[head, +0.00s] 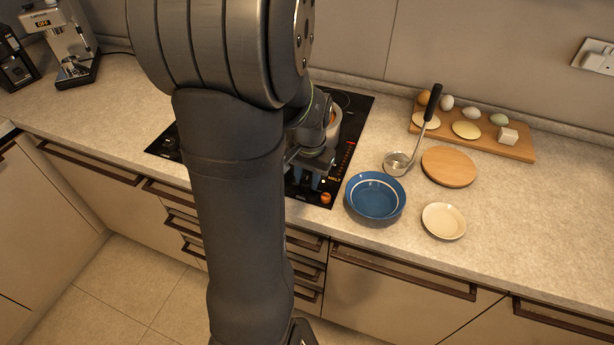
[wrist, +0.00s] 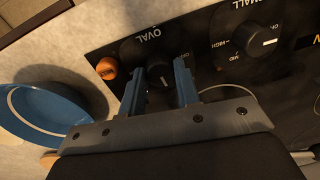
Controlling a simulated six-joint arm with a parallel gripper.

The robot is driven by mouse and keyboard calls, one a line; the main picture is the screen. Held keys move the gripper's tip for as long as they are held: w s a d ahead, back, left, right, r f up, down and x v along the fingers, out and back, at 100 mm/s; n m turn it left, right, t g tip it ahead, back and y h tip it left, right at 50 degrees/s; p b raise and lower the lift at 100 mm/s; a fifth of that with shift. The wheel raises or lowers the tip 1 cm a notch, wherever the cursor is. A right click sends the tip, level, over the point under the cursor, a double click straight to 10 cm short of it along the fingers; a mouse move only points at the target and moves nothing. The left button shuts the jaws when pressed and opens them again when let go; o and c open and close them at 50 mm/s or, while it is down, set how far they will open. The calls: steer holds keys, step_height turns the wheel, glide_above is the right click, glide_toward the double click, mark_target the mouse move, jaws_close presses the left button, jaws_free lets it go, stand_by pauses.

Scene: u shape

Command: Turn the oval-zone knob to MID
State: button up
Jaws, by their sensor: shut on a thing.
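The oval-zone knob (wrist: 158,74) is a dark round knob beneath the word OVAL on the black hob panel in the wrist view. A pale pointer mark shows on its near side. The blue fingers of my gripper (wrist: 160,68) stand on either side of it and are shut on it. In the head view my gripper (head: 309,178) is down at the hob's front right part, and my arm hides much of the hob (head: 358,108).
The small-zone knob (wrist: 262,40), with HIGH and MID marks, sits to the right of the oval-zone knob. An orange knob-like part (wrist: 106,68) is to the left. A blue bowl (head: 375,196), ladle (head: 397,162) and round board (head: 448,167) stand right of the hob.

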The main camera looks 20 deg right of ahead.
mark_target(308, 184)
steer(key=m, duration=0.7)
steer(key=shift+s+a, duration=0.1)
stand_by(0.5)
steer(key=o, duration=1)
steer(key=shift+c, duration=0.2)
step_height(308, 184, up, 17)
steer(key=shift+s+r, duration=0.2)
steer(key=shift+s, duration=0.25)
steer(key=shift+f, duration=0.1)
